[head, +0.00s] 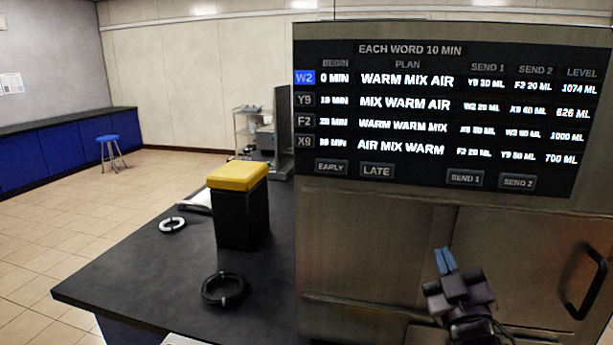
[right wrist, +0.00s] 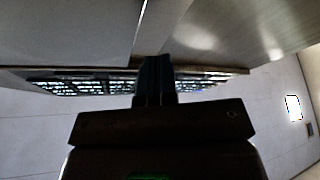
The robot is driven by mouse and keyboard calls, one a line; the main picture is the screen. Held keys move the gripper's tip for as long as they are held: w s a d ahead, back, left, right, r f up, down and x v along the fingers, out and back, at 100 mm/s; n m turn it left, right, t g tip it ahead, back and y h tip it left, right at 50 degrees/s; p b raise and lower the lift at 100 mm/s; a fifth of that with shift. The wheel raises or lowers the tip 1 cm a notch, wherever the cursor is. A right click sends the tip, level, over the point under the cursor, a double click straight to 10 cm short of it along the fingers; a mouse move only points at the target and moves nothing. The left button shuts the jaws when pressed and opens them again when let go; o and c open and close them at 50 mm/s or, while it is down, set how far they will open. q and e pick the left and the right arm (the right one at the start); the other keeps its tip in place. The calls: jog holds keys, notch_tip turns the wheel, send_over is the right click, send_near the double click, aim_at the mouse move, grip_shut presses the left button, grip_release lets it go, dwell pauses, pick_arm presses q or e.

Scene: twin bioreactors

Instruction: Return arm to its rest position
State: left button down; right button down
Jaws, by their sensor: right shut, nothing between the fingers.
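My right gripper (head: 445,260) shows at the lower right of the head view, its blue fingertips pointing up. It is in front of the steel cabinet (head: 375,240), below the display panel (head: 440,110). Its fingers are shut with nothing between them. In the right wrist view the closed fingers (right wrist: 155,75) show dark in the middle, with the display panel (right wrist: 85,86) seen edge-on behind them. I cannot tell whether the gripper touches the cabinet. My left gripper is not in view.
A dark bench (head: 140,270) stands to the left of the cabinet. On it are a black box with a yellow lid (head: 238,178), a black ring (head: 223,289) and a white ring (head: 172,226). A black door handle (head: 583,285) sticks out at the right. A blue stool (head: 108,140) stands far left on open floor.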

jog(key=s+d+f+m+g, duration=0.15)
jog(key=s+f+g, duration=0.35)
jog(key=f, duration=1)
jog(key=s+d+f+m+g, duration=0.1)
jog(key=s+f+m+g, duration=0.35)
jog(key=f, duration=0.95)
jog(key=s+d+f+g, duration=0.1)
jog(key=s+f, duration=0.7)
jog(key=s, duration=0.4)
jog(key=shift+d+n, duration=0.2)
jog(key=shift+n, duration=0.2)
jog(key=shift+r, duration=0.1)
